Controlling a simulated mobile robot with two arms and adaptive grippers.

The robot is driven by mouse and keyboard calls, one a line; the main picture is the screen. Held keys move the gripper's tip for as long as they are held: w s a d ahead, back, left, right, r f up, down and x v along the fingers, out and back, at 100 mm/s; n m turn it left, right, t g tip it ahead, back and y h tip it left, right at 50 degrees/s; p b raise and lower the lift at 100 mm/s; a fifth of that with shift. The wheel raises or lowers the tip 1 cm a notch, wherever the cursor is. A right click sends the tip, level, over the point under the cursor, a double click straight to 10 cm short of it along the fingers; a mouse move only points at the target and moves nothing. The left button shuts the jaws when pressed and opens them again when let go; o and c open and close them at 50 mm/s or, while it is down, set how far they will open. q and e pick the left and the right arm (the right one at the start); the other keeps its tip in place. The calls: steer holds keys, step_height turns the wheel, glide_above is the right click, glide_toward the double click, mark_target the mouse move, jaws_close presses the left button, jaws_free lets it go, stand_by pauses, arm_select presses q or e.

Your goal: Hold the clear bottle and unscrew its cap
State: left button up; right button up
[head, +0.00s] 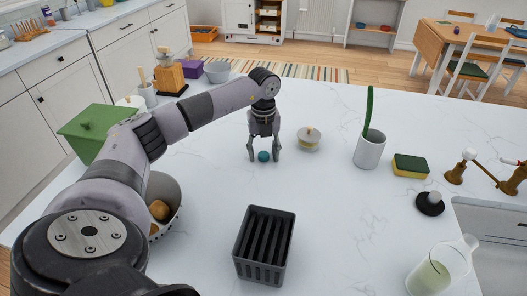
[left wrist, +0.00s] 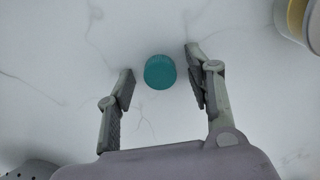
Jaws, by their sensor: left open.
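A small teal cap (head: 263,156) rests by itself on the white counter. It also shows in the left wrist view (left wrist: 160,72), where it lies between the fingertips with a gap on both sides. My left gripper (head: 264,154) is open and points down over it, with its fingers on either side; it also shows in the left wrist view (left wrist: 160,78). A clear bottle (head: 440,267) with pale contents stands out at the bottom right of the head view, leaning to the right, with no cap visible on its mouth. My right gripper is not in view.
A lidded jar (head: 309,140) stands just right of my left gripper. A black slotted rack (head: 264,246) is in front. A white cup (head: 369,150), a sponge (head: 410,166) and a black stopper (head: 430,203) are to the right, near the sink. A bowl (head: 164,193) is at left.

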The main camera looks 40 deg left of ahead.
mark_target(263, 155)
arm_select(q)
steer(key=shift+r, duration=0.5)
step_height(263, 155, up, 11)
steer(key=b, duration=0.2)
